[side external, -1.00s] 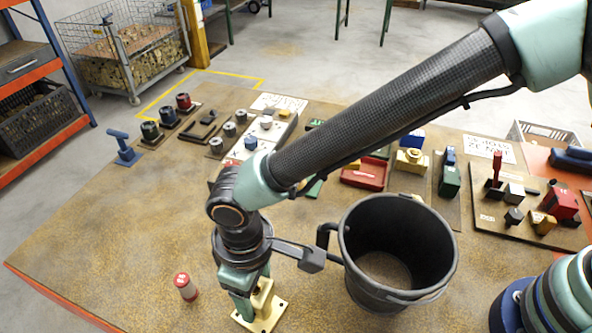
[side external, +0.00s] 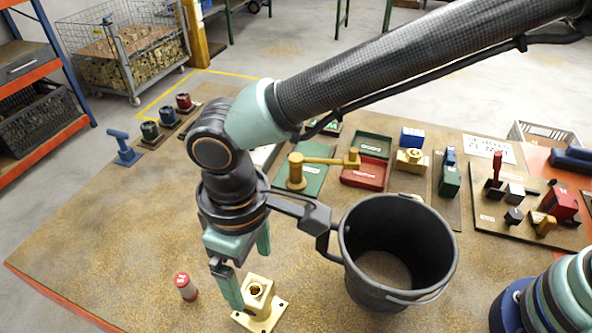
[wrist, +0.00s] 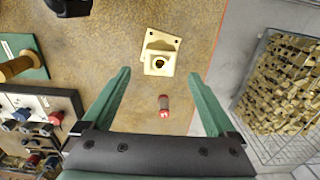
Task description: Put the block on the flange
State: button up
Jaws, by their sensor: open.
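The brass flange (side external: 262,322) is a pale square plate with corner holes, flat on the brown table near the front. It also shows in the wrist view (wrist: 151,36). The brass block (side external: 258,289), with a round bore in its top, stands on the flange. In the wrist view the block (wrist: 153,70) sits on the plate, its bore facing me. I cannot tell how exactly it is seated. My gripper (side external: 246,266) is open and empty, above and slightly left of the block. In the wrist view its green fingers (wrist: 159,74) are spread wide.
A black bucket (side external: 347,265) stands close right of my gripper. A small red-capped cylinder (side external: 187,287) stands left of the flange. A brass mallet (side external: 322,164), trays and boards of parts lie behind.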

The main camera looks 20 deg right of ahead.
aim_at(256, 290)
jog(key=w+d+r+m+t+y, duration=0.1)
jog(key=w+d+r+m, duration=0.1)
jog(key=w+d+r, duration=0.5)
jog(key=w+d+r+m+t, duration=0.15)
jog(key=d+r, duration=0.45)
jog(key=d, duration=0.6)
jog(key=s+d+m+t, duration=0.1)
jog(key=s+d+m, duration=0.1)
jog(key=d, duration=0.8)
jog(key=s+d+m+t+h, duration=0.1)
jog(key=s+d+m+t, duration=0.1)
jog(key=d, duration=0.8)
jog(key=shift+s+d+m, duration=0.35)
jog(key=shift+s+m, duration=0.4)
